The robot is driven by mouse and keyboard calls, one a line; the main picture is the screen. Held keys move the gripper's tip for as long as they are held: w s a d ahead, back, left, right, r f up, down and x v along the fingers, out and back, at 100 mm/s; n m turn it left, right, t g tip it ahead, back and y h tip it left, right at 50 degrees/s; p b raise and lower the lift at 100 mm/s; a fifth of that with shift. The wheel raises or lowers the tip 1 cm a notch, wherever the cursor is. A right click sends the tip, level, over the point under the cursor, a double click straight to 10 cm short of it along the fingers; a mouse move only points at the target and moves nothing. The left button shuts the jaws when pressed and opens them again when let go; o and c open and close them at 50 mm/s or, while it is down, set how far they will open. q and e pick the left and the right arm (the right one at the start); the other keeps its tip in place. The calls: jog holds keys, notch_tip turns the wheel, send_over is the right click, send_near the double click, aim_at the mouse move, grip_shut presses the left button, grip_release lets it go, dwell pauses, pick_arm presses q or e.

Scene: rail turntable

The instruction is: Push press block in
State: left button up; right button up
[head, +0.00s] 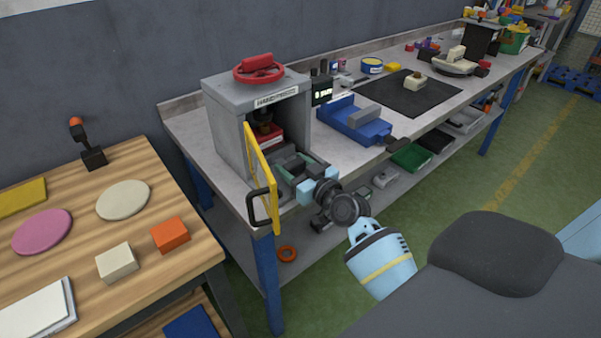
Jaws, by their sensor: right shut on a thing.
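The hand press (232,132) is a grey box with a red wheel (258,68) on top, standing at the near left end of the workbench. Its yellow-framed door (262,178) stands open towards me, with a black handle (262,207). My right gripper (298,170) is at the press's open front, just right of the door. It is shut on a grey-green block (292,163), which looks like the press block and is partly hidden by the fingers. A red part (270,136) shows inside the press, under the dark ram. My left gripper is not in view.
A blue vise (355,122) and a small display (322,90) stand right of the press. A black mat (408,93) lies farther along the bench. A wooden table (85,230) with discs and blocks is at the left. Green floor is clear at the right.

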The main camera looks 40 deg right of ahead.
jog(key=shift+w+r, duration=0.1)
jog(key=shift+w, duration=0.05)
jog(key=o, duration=1.4)
jog(key=shift+w, duration=0.2)
jog(key=shift+s, duration=0.2)
jog(key=shift+s+d, duration=0.15)
jog(key=shift+s, duration=1.75)
jog(key=shift+s+d, duration=0.15)
jog(key=shift+s, duration=1.75)
